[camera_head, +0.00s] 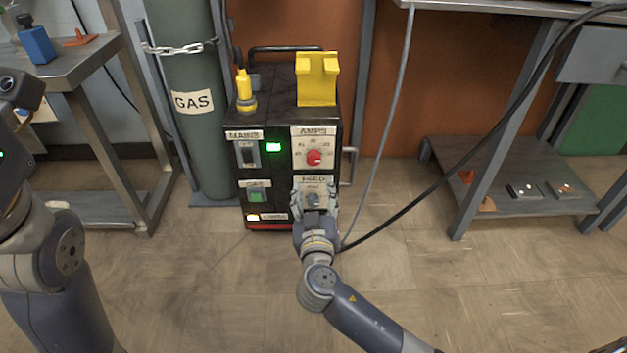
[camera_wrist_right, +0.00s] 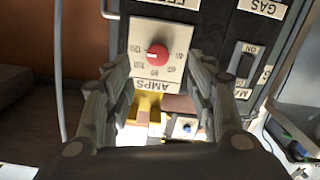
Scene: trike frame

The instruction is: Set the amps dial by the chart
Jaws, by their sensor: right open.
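The welder (camera_head: 290,130) is a dark box with labelled front panels. Its AMPS panel (camera_head: 314,135) has a red dial (camera_head: 314,158) with a number scale around it. The dial's exact setting is too small to read surely. My right gripper (camera_head: 315,190) is open and empty, below the dial and in front of the FEED panel, which it partly covers. In the right wrist view, which looks upside down, the red dial (camera_wrist_right: 158,56) shows between the spread fingers (camera_wrist_right: 158,85), and nothing is gripped. My left arm is at the left edge; its gripper fingers are not seen. I cannot make out a chart.
A green GAS cylinder (camera_head: 193,103) is chained left of the welder. A yellow bracket (camera_head: 317,79) and a yellow plug (camera_head: 244,88) are on top. A black cable (camera_head: 450,177) runs to the right. Tables stand at both sides; the floor in front is free.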

